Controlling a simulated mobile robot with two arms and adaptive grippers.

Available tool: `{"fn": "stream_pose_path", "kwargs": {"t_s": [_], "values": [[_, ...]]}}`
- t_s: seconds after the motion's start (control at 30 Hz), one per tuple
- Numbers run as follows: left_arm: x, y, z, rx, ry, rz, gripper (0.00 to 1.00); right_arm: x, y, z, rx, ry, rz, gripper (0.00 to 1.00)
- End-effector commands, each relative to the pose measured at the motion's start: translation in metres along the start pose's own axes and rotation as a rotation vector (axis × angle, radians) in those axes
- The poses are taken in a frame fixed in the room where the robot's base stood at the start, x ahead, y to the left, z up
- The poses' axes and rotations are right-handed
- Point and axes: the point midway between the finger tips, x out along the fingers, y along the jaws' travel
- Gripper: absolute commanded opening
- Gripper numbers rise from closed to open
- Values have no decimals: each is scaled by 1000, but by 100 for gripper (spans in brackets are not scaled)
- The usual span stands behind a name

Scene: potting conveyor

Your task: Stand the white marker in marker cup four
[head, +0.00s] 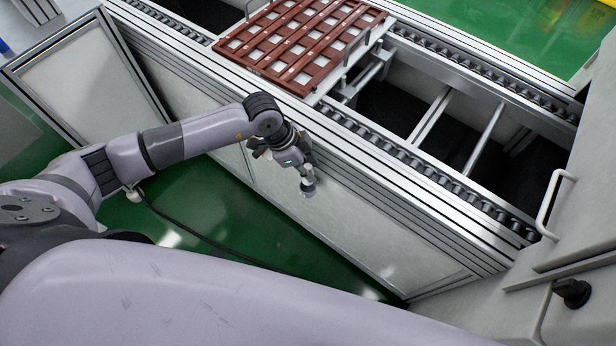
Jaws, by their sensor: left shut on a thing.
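My left gripper (306,172) hangs pointing down in front of the conveyor's pale side panel, below the level of the rollers. It is shut on a small pale thing (308,188) at its tip, seen end-on and partly covered by the fingers. Its colour fits the white marker, but its full shape cannot be made out. I cannot make out any marker cup or cup number in this view. My right gripper is not in view.
A reddish-brown rack (268,64) with square openings sits on the conveyor (450,184) at the top. Right of it the conveyor frame is open, with crossbars over dark gaps. A grey cabinet with a white handle (551,206) stands at the right. Green floor lies below.

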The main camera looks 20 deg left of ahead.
Motion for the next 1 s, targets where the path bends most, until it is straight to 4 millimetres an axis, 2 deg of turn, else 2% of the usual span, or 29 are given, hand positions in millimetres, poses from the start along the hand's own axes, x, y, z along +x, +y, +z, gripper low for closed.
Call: {"fn": "stream_pose_path", "kwargs": {"t_s": [0.17,0.43,0.83,0.87,1.0], "values": [[15,0,5,-2,1,1,0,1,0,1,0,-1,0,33],[48,0,20,-2,0,1,0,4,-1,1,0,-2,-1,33],[53,0,21,-1,2,0,0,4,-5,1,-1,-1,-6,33],[54,0,21,0,2,0,24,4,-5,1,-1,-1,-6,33],[53,0,21,0,2,0,32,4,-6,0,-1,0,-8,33]]}}
